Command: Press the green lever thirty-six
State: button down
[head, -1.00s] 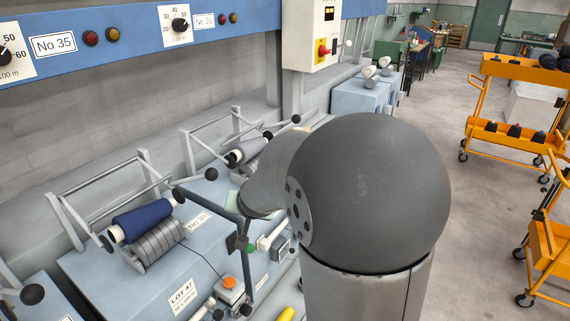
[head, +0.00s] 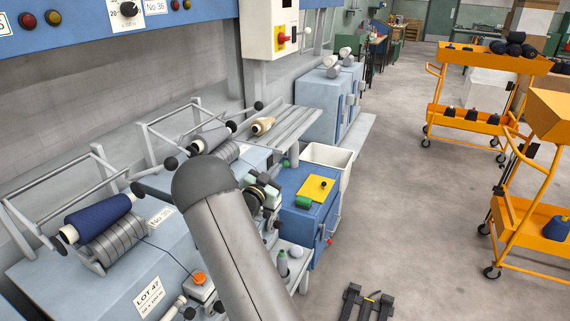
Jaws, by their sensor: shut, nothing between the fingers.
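The green lever of position 36 is not visible; my arm link covers the middle of the machine front where a green knob showed earlier. The sign No 36 (head: 155,7) is on the blue overhead beam, beside a dial (head: 128,9). Below it, a grey-purple yarn package (head: 211,139) lies on its grooved drum under a raised cradle frame. My arm rises from the bottom centre, and its dark rounded joint ends in front of the machine. I cannot make out my gripper in this view.
Position 35 at left has a navy yarn package (head: 98,216) and an orange button (head: 199,279). A blue cabinet (head: 325,228) with a yellow plate (head: 314,188) stands right of my arm.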

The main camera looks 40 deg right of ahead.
jog(key=r+p, duration=0.2)
jog(key=p, duration=0.2)
send_over(285, 162)
jog(key=s, duration=0.2)
jog(key=f, duration=0.2)
jog(key=a+f, duration=0.1)
jog(key=f, duration=0.1)
jog(key=shift+w+f+p, duration=0.1)
jog(key=shift+w+p, duration=0.25)
jog(key=shift+w, duration=0.05)
